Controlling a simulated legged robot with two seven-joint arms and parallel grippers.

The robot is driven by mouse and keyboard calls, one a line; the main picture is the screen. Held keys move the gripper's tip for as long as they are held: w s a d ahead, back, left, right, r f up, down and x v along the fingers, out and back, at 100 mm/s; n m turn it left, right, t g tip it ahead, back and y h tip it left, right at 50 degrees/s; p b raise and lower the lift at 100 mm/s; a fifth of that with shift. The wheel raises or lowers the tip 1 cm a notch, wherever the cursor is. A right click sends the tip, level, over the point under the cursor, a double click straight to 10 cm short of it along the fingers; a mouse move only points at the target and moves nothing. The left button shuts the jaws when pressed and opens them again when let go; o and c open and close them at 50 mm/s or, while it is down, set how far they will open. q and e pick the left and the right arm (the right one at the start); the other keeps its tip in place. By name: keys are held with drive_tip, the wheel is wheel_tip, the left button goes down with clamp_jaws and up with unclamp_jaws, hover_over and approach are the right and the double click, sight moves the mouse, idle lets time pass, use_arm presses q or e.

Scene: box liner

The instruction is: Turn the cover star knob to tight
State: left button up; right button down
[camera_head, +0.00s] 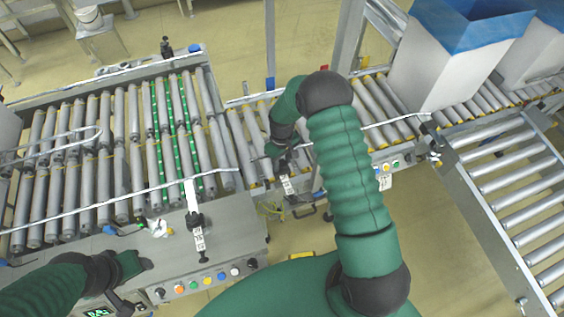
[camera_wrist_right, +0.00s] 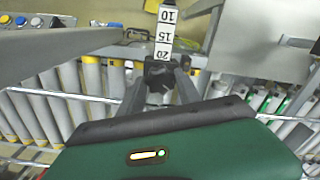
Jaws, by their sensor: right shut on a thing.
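My right gripper (camera_head: 285,163) is over the rail between the two conveyors, with its arm reaching in from the lower right. In the right wrist view, its two grey fingers (camera_wrist_right: 160,88) are shut on a black knob (camera_wrist_right: 157,72) at the end of a white scale strip (camera_wrist_right: 166,32) marked 10, 15, 20. The knob's star shape and any tight mark cannot be made out. The strip also shows in the head view (camera_head: 287,186). My left gripper (camera_head: 128,292) is low at the left, beside the control panel; its fingers are unclear.
A second scale strip (camera_head: 199,238) with a black clamp is on the left roller conveyor (camera_head: 120,150). White boxes with blue liners (camera_head: 445,60) stand on the right conveyor. A row of coloured buttons (camera_head: 207,281) is at the front. Bare floor (camera_head: 430,230) lies at the right.

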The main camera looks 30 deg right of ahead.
sight(281, 163)
drive_tip(key=m, duration=0.5)
drive_tip(key=shift+w+m+b, duration=0.2)
drive_tip(key=shift+m+b, duration=0.1)
drive_tip(key=shift+b, duration=0.05)
drive_tip(key=m, duration=0.6)
drive_tip(key=shift+r, duration=0.1)
drive_tip(key=c, duration=1.2)
unclamp_jaws()
drive_tip(key=o, duration=0.4)
drive_tip(key=shift+c, duration=0.2)
wheel_tip(281, 163, up, 16)
drive_tip(key=b, duration=0.1)
drive_tip(key=shift+r, duration=0.25)
